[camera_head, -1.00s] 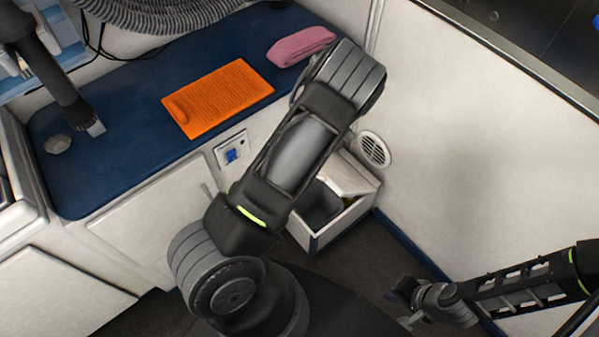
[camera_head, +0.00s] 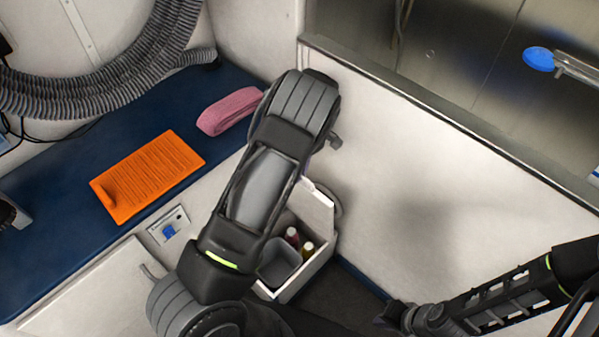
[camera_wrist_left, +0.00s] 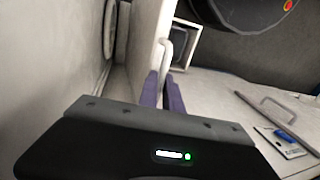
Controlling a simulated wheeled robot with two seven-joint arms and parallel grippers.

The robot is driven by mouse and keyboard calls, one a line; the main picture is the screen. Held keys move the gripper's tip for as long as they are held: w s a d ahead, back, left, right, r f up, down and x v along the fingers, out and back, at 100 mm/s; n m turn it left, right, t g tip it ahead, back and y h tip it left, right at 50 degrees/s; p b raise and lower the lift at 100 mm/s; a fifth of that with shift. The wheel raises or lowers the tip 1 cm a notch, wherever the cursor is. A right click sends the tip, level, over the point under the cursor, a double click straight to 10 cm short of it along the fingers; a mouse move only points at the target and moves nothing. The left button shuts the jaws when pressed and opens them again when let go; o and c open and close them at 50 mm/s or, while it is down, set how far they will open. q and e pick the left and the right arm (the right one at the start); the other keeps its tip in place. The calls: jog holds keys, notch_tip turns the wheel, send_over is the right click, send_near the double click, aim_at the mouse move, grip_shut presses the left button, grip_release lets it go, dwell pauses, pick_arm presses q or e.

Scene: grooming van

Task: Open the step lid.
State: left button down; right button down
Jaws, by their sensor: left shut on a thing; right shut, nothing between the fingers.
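The white step (camera_head: 308,268) stands against the wall at the van's corner. Its lid (camera_head: 318,200) is raised, tilted up steeply at the wall side, and part of it is behind my left arm. Inside show a grey bin (camera_head: 279,263) and small bottles (camera_head: 293,237). In the left wrist view, my left gripper (camera_wrist_left: 163,92) is shut on the lid, whose pale panel (camera_wrist_left: 146,40) runs up from the fingers. The left fingers are hidden in the head view. My right gripper (camera_head: 392,316) is shut and empty, low at the right, apart from the step.
A cabinet front with a handle (camera_head: 152,272) is below. The white side wall (camera_head: 420,190) is close behind the step. Dark floor (camera_head: 335,290) is free beside it.

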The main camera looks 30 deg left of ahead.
pick_arm(q)
jog(key=shift+s+d+f, duration=0.1)
jog(key=shift+s+f, duration=0.05)
jog(key=shift+f, duration=0.05)
jog(key=c, duration=1.8)
grip_release()
jog(key=shift+o, duration=1.4)
jog(key=shift+r, duration=0.1)
jog(key=shift+a+r, duration=0.2)
jog(key=shift+r, duration=0.25)
jog(key=s+v, duration=0.2)
jog(key=v, duration=0.7)
jog(key=shift+w+r, duration=0.15)
jog(key=shift+r, duration=0.1)
jog(key=shift+a, duration=0.1)
